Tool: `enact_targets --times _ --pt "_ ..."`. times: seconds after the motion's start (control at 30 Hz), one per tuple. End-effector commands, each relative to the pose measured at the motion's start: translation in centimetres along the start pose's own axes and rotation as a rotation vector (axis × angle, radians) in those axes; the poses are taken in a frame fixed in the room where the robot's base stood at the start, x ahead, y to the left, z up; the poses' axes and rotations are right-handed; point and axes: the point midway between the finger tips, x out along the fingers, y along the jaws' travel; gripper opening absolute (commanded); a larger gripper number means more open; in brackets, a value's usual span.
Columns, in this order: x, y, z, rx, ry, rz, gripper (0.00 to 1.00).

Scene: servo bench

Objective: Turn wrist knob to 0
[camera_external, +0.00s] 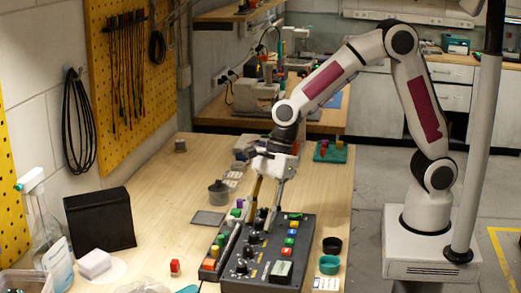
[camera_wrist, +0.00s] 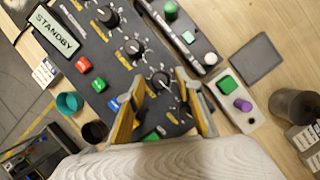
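The black control panel (camera_external: 268,262) lies on the wooden bench and carries a row of black knobs with white pointer marks. In the wrist view the row includes an upper knob (camera_wrist: 105,17), a middle knob (camera_wrist: 133,48) and a lower knob (camera_wrist: 161,82). The knob labels are too small to read, so I cannot tell which is the wrist knob. My gripper (camera_external: 260,221) points down over the panel's far end. In the wrist view my gripper (camera_wrist: 160,80) is open, its fingers on either side of the lower knob; contact is not clear.
Coloured buttons, including a red one (camera_wrist: 83,65), sit beside the knobs, near the STANDBY display (camera_wrist: 55,30). A narrow strip (camera_wrist: 185,38) with buttons lies alongside the panel. Teal (camera_external: 329,264) and black (camera_external: 332,245) cups stand right of it.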

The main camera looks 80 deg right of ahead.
Motion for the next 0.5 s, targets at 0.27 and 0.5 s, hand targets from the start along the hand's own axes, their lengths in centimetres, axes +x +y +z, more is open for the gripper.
enact_targets --times 0.27,0.5 --pt "-0.6 0.1 0.1 0.085 -0.002 -0.036 0.35" --pt "-3.7 0.1 0.1 0.083 -0.003 -0.037 0.35"
